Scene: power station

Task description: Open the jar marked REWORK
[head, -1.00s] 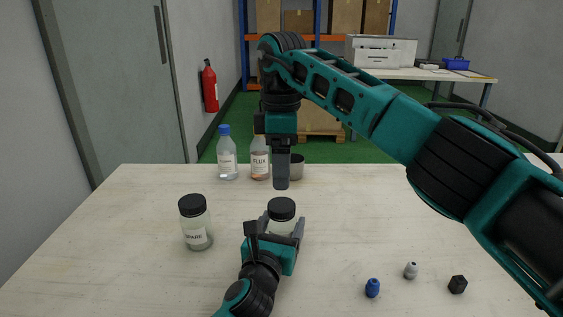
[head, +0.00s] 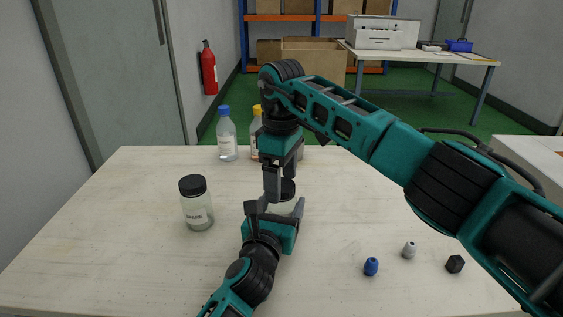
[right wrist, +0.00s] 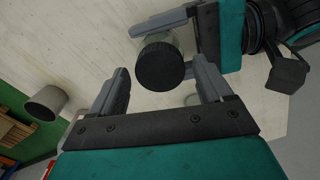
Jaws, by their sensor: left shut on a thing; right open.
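A clear jar with a black lid (head: 284,207) stands on the table, its label hidden. My left gripper (head: 275,209) is shut around its body. In the right wrist view the round black lid (right wrist: 160,64) faces the camera, with the left gripper's fingers beside the jar. My right gripper (head: 280,187) is open and points down at the lid. Its two fingers (right wrist: 160,86) are spread on either side of the lid, and I cannot tell whether they touch it. A second jar with a black lid (head: 197,206) stands upright to the left, its label partly readable as SPARE.
A blue-capped bottle (head: 227,140) and a yellow-capped bottle (head: 256,136) stand at the back. A grey cup (right wrist: 47,103) shows in the right wrist view. Small blue (head: 371,267), grey (head: 409,250) and black (head: 454,264) parts lie at the front right.

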